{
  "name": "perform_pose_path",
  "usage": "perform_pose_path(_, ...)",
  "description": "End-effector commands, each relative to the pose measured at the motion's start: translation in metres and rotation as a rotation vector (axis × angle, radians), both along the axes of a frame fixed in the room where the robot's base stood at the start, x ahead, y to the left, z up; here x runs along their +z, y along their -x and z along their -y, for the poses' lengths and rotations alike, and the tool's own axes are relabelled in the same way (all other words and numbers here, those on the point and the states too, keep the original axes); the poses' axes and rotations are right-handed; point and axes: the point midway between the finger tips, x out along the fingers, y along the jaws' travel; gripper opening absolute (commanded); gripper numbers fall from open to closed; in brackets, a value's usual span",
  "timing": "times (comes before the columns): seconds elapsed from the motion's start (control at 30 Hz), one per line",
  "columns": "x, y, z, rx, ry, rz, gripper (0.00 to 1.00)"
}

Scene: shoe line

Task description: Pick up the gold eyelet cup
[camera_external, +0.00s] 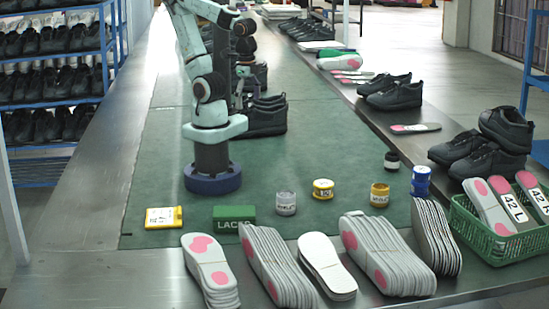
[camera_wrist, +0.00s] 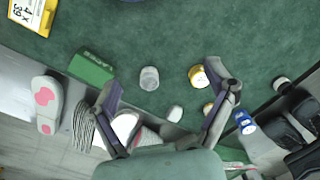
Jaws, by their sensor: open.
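The gold eyelet cup (camera_external: 380,195) stands upright on the green mat, right of the yellow tub and left of the blue stack. It has a pale label band. In the wrist view a small part of the gold cup (camera_wrist: 208,108) shows beside the right finger, which covers most of it. My gripper (camera_wrist: 162,74) is open and empty above the mat, with its fingers spread wide. The grey cup (camera_wrist: 149,78) shows between the fingers, and the yellow tub (camera_wrist: 198,76) is close to the right fingertip. In the external view the fingers are hard to make out.
The grey cup (camera_external: 286,203), yellow tub (camera_external: 323,188), blue stack (camera_external: 420,180) and black jar (camera_external: 391,160) stand around the gold cup. A green box (camera_external: 235,219) and yellow card (camera_external: 164,217) lie left. Insole stacks (camera_external: 384,255) line the front. A green basket (camera_external: 500,245) is right.

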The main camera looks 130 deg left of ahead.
Motion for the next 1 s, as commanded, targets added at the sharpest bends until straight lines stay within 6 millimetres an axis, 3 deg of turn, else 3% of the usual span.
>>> perform_pose_path(0.17,0.000,0.000,0.000,0.009,0.000,0.002,0.83)
perform_pose_path(0.27,0.005,-0.015,-0.001,0.070,-0.004,0.075,0.83)
perform_pose_path(0.37,0.035,-0.059,-0.002,0.135,0.000,0.244,0.83)
perform_pose_path(0.5,0.069,-0.136,-0.008,0.242,0.009,0.389,0.83)
perform_pose_path(0.67,0.074,-0.223,-0.026,0.361,0.015,0.465,0.83)
perform_pose_path(0.77,0.056,-0.277,-0.046,0.440,0.017,0.480,0.83)
perform_pose_path(0.83,0.032,-0.311,-0.063,0.491,0.015,0.474,0.83)
perform_pose_path(0.9,-0.002,-0.337,-0.082,0.538,0.013,0.450,0.83)
perform_pose_path(1.0,-0.057,-0.356,-0.106,0.588,0.005,0.387,0.83)
